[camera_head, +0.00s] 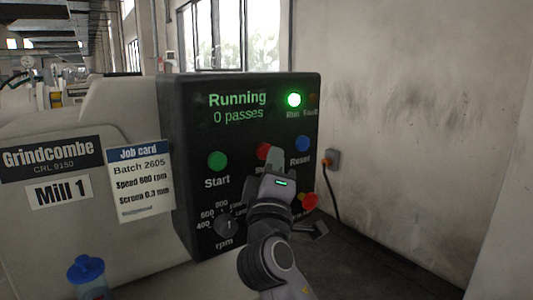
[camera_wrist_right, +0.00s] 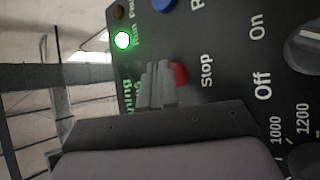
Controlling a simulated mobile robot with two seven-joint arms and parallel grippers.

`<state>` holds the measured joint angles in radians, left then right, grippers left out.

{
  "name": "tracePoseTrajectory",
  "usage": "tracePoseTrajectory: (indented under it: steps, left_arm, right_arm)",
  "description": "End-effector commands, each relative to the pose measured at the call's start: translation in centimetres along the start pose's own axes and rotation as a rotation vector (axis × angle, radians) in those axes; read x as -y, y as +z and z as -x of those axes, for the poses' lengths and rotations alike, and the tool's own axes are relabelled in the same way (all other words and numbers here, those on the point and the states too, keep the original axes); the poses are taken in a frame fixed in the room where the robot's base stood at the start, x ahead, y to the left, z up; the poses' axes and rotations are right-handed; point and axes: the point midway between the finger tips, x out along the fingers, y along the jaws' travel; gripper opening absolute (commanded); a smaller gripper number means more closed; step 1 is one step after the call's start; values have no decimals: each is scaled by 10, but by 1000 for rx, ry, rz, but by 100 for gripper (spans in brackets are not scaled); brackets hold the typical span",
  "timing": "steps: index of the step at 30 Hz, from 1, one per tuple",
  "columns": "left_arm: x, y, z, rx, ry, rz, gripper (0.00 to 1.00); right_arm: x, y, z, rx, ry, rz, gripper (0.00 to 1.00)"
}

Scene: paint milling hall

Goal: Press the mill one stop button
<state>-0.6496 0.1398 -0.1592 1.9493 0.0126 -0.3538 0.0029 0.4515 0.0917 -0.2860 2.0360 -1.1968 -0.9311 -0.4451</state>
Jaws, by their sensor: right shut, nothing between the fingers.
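The black control panel (camera_head: 190,130) of Mill 1 reads "Running, 0 passes", and its green run lamp (camera_head: 294,100) is lit. The red stop button (camera_head: 263,151) is partly hidden behind my right gripper (camera_head: 275,158). In the right wrist view the red stop button (camera_wrist_right: 180,75) shows beside the tips of my shut, empty right gripper (camera_wrist_right: 158,82), with the label "Stop" next to it. The fingertips are at or very near the button; I cannot tell whether they touch it. My left gripper is not in view.
The green start button (camera_head: 217,160) is left of the stop button, the blue reset button (camera_head: 302,143) right. A job card (camera_head: 140,180) hangs left. A blue-capped container (camera_head: 86,272) stands front left.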

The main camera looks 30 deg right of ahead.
Motion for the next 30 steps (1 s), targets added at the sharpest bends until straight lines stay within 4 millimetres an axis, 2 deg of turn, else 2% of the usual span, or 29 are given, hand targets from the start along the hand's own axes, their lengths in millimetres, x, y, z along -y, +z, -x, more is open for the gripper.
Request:
tracePoseTrajectory:
  steps: [30]
  left_arm:
    - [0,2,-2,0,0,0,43]
  right_arm:
    - [5,-5,-6,0,0,-1,0]
